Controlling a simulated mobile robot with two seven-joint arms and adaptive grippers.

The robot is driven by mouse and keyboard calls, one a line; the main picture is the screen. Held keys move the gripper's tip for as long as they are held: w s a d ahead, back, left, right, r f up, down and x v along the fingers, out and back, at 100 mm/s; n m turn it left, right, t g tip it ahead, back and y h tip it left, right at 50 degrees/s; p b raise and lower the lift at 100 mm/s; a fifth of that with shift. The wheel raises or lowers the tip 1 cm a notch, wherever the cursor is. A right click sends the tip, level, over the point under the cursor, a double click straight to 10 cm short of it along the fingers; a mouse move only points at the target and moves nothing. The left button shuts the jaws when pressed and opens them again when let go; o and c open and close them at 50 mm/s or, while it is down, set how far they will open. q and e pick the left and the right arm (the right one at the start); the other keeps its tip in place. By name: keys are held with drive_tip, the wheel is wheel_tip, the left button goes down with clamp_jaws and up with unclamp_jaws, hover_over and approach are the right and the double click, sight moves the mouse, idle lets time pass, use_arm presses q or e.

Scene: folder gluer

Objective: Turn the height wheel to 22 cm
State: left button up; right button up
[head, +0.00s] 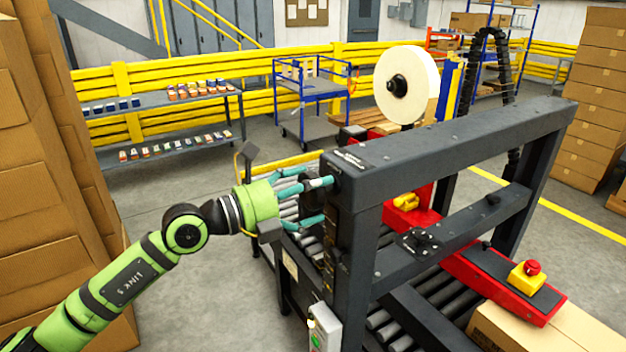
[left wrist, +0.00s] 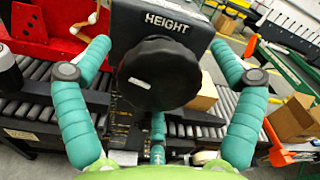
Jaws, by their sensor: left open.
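The height wheel (left wrist: 160,74) is a black lobed knob with a small white mark, below a plate lettered HEIGHT (left wrist: 166,22) in the left wrist view. In the head view the dark wheel (head: 313,190) is partly hidden behind my fingers at the near left post of the machine. My left gripper (head: 305,200), with teal fingers on a green hand, is open at the wheel. In the left wrist view its fingers stand on both sides of the wheel, with a third below; I cannot tell whether any touch it. No scale reading is legible.
The dark machine frame (head: 470,130) stands over a roller conveyor (head: 385,325). A red emergency button (head: 533,267) sits on a yellow box, with a cardboard box (head: 545,325) below. Stacked cartons (head: 40,200) rise at the left, close to my arm. Grey floor between is clear.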

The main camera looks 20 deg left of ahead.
use_arm(q)
drive_tip(key=shift+w, duration=0.15)
drive_tip(key=c, duration=1.2)
drive_tip(key=shift+o, duration=0.2)
drive_tip(key=shift+f, duration=0.1)
drive_tip(key=shift+f+m+b, duration=0.15)
drive_tip(key=shift+m+b, duration=1.05)
drive_tip(key=m+b, duration=0.7)
drive_tip(key=shift+f, duration=0.15)
drive_tip(key=shift+m+y+b, duration=0.3)
drive_tip(key=shift+m+b, duration=1.75)
drive_tip(key=shift+m, duration=0.15)
drive_tip(key=shift+r, duration=0.2)
